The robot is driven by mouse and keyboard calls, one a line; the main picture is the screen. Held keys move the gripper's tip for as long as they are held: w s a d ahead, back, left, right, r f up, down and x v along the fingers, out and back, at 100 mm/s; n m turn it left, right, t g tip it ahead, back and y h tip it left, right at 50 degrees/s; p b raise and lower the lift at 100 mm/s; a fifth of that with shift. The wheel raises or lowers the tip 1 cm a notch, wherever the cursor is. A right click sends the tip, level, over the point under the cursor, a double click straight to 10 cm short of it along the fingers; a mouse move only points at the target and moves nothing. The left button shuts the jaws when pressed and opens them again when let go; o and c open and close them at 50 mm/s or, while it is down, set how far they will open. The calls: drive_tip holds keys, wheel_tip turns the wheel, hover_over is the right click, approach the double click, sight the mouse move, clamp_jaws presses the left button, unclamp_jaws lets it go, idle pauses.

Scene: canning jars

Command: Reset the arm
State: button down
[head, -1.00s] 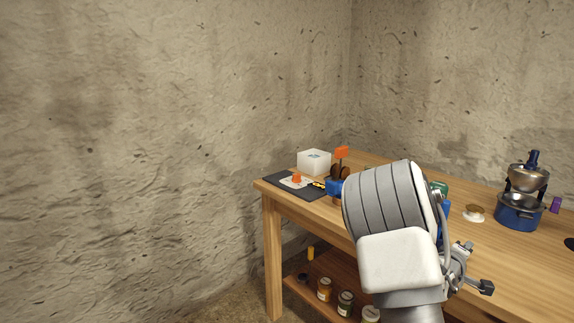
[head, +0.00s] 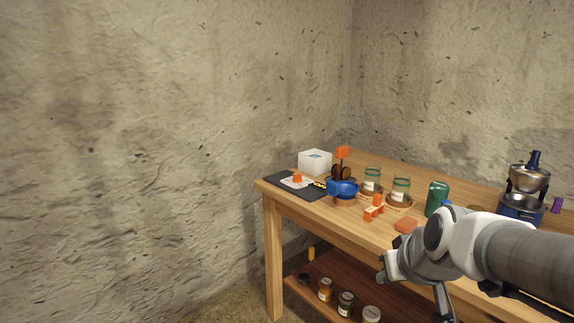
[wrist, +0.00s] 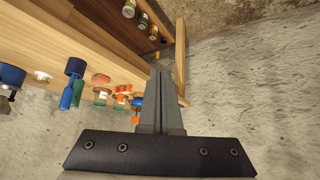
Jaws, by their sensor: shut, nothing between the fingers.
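My gripper (wrist: 160,72) shows in the wrist view with its two dark fingers together and nothing between them. It is in the air; the wooden workbench (wrist: 80,62) lies to its left and beyond it in that view. In the head view my arm reaches in from the right, bent at the wrist, in front of the workbench (head: 540,262). The fingers are hard to make out there.
Filled jars (head: 346,304) stand on the lower shelf (head: 312,284). The rough wall at left is bare.

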drive_tip(key=s+a+m+g, duration=0.1)
drive_tip(key=s+a+g, duration=0.15)
drive_tip(key=s, duration=1.15)
wheel_tip(320, 180, up, 23)
drive_tip(key=p, duration=2.2)
drive_tip(key=shift+a+f+h, duration=0.15)
drive_tip(key=shift+a+h, duration=0.15)
drive_tip(key=shift+a, duration=0.05)
drive_tip(key=shift+d, duration=0.1)
